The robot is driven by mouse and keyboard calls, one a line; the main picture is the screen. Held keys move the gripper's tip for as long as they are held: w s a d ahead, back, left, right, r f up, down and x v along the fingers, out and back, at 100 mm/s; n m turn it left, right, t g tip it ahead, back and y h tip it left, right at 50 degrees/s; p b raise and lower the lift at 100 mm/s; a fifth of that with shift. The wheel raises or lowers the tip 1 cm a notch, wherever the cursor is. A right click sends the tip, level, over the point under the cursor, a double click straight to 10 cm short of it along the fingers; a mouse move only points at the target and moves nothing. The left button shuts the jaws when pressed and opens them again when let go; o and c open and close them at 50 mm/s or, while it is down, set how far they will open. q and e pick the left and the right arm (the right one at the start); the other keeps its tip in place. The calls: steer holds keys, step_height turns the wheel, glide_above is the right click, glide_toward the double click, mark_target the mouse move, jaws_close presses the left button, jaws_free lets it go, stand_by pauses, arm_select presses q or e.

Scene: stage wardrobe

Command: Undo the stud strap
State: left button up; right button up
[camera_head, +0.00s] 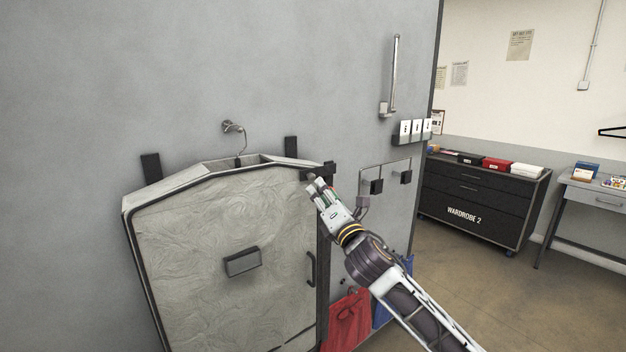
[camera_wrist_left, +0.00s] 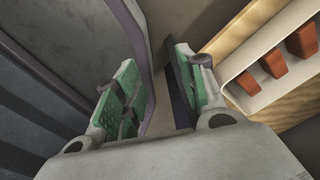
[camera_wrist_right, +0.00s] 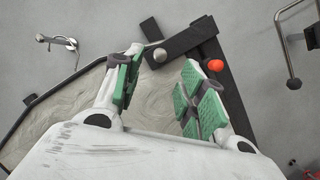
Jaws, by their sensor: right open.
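A dark strap (camera_wrist_right: 184,40) crosses the upper right corner of a pale, wrinkled panel (camera_wrist_right: 90,98), with a round silver stud (camera_wrist_right: 160,55) at its left end. In the head view the strap (camera_head: 319,171) lies at the top right of the panel (camera_head: 200,265). My right gripper (camera_head: 318,187) is just below the strap there. In the right wrist view its two green-padded fingers are apart, with the stud showing beyond the gap and nothing held. My left gripper (camera_wrist_left: 157,85) is outside the head view; its fingers stand apart and empty.
An orange-red knob (camera_wrist_right: 216,66) sits beside the right finger. A hook (camera_head: 233,127) is on the wall above the panel, and a vertical bar (camera_head: 394,75) is to its right. A pale tray with reddish blocks (camera_wrist_left: 272,63) is near my left gripper. A dark drawer cabinet (camera_head: 465,200) stands behind right.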

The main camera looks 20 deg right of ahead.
mark_target(312, 179)
steer(key=x, duration=0.2)
steer(key=shift+w+a+r, duration=0.1)
steer(key=shift+w+r, duration=0.05)
steer(key=shift+w, duration=0.15)
steer(key=shift+p+x, duration=0.35)
steer(key=shift+x, duration=1.45)
steer(key=shift+w, duration=0.35)
arm_select(q)
steer(key=shift+s+d+r, duration=0.3)
steer(key=shift+d, duration=0.25)
steer(key=shift+s+d+r, duration=0.25)
steer(key=shift+s+d, duration=0.05)
steer(key=shift+d, duration=0.25)
arm_select(e)
steer(key=shift+w, duration=0.1)
steer(key=c, duration=0.9)
arm_select(q)
steer(key=shift+w+a, duration=0.15)
steer(key=shift+a, duration=0.65)
arm_select(e)
jaws_close()
